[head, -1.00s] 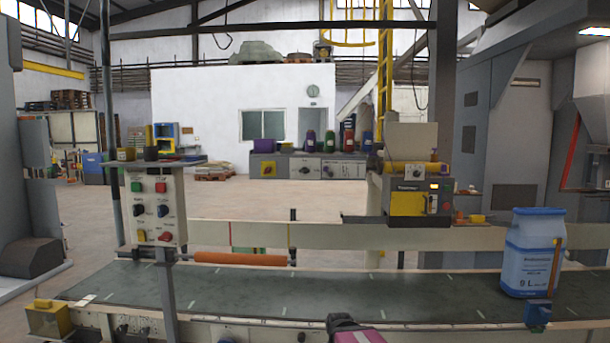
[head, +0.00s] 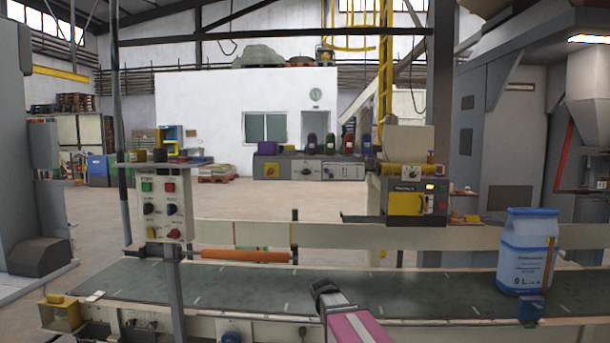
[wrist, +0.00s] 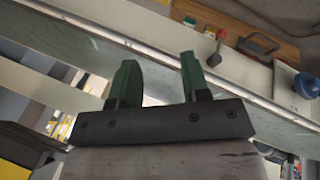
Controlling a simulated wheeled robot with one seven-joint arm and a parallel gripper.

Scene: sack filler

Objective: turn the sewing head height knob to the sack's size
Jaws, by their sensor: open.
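The sewing head (head: 405,197) is a grey and yellow unit behind the conveyor, right of centre in the head view, with small coloured controls on its right side. I cannot tell which control is the height knob. My gripper (head: 324,290) is over the belt's near side, apart from both. In the wrist view its two green fingers (wrist: 157,78) are spread with nothing between them.
A control panel (head: 160,205) with several knobs and buttons stands at the left. An orange roller (head: 245,255) lies beside it. The conveyor belt (head: 200,287) is clear between panel and sack. A blue round part (wrist: 305,86) and a dark handle (wrist: 258,44) show in the wrist view.

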